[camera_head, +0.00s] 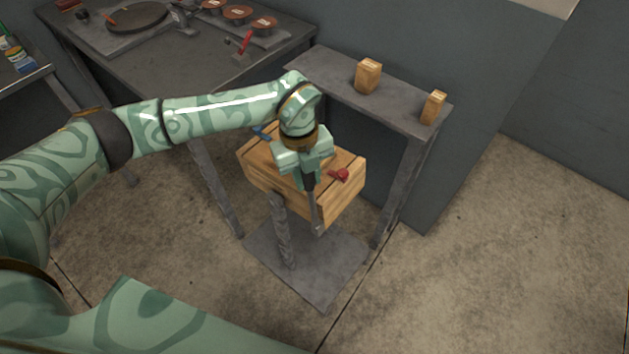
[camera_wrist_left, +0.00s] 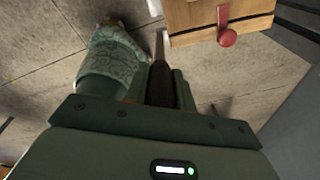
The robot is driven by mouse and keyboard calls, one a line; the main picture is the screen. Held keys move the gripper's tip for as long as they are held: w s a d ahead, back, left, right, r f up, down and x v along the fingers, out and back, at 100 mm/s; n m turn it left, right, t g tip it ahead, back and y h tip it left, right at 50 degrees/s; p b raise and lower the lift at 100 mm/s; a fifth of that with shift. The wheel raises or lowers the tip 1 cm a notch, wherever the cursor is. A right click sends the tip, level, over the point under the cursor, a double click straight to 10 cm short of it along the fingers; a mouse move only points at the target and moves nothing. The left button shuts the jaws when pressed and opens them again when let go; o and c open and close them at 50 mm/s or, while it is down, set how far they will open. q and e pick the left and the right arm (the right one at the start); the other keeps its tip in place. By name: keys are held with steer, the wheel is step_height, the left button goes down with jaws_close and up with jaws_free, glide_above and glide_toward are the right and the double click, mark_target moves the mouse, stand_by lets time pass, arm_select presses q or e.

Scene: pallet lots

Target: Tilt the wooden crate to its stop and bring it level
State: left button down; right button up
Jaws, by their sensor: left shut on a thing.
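The wooden crate (camera_head: 347,201) sits on a dark metal stand in the middle of the head view; I cannot tell its exact tilt. My left gripper (camera_head: 308,181) is in front of the crate, shut on the dark grip of a metal lever (camera_head: 316,213) that points down along the crate's front. My arm hides part of the crate. My right gripper is out of view.
A grey shelf (camera_head: 335,83) behind the crate carries a wooden block (camera_head: 368,76) and a smaller one (camera_head: 433,107). A workbench (camera_head: 170,62) at the back left holds a round plate, several brown-topped pots and a red-handled tool. The floor at right is clear.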

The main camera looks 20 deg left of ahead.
arm_select(q)
steer(key=w+a+r+h, duration=0.1)
steer(key=w+a+h, duration=0.1)
steer(key=a, duration=0.3)
steer(key=w+a+r+g+h+b, duration=0.1)
steer(key=w+a+r+h, duration=0.1)
steer(key=a, duration=0.3)
steer(key=shift+a+r+g+h, duration=0.25)
steer(key=shift+a+g+h, duration=0.05)
steer(key=shift+h, duration=0.2)
steer(key=c, duration=1.3)
jaws_free()
steer(key=shift+a, duration=0.1)
steer(key=shift+c, duration=0.2)
steer(key=shift+o, duration=0.9)
steer(key=shift+a+f, duration=0.1)
steer(key=shift+a, duration=0.05)
